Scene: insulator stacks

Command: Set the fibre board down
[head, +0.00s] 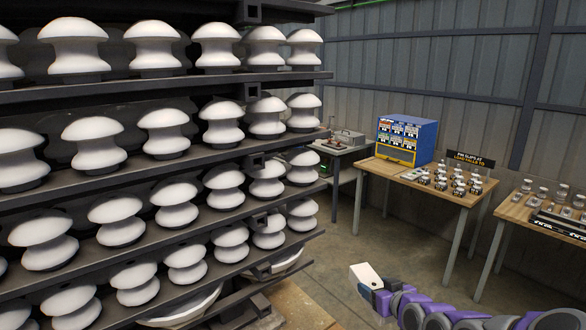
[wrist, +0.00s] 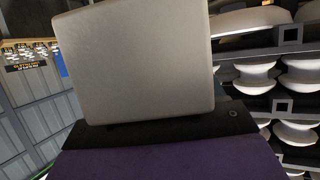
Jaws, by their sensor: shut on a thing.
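The fibre board is a pale, flat, round-cornered piece, and in the head view the board (head: 366,275) shows at the lower middle right. My gripper (head: 381,296) is shut on it and holds it up in the air, in front of the floor. In the wrist view the board (wrist: 140,65) fills the upper middle, rising from the dark edge of my gripper (wrist: 150,128). The fingertips are mostly hidden behind the board.
A dark rack (head: 165,85) of white insulators fills the left. Wooden tables (head: 425,183) stand along the back right, bearing a blue cabinet (head: 405,140) and small parts. A board or pallet (head: 300,308) lies low beside the rack. Open concrete floor (head: 385,245) lies between.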

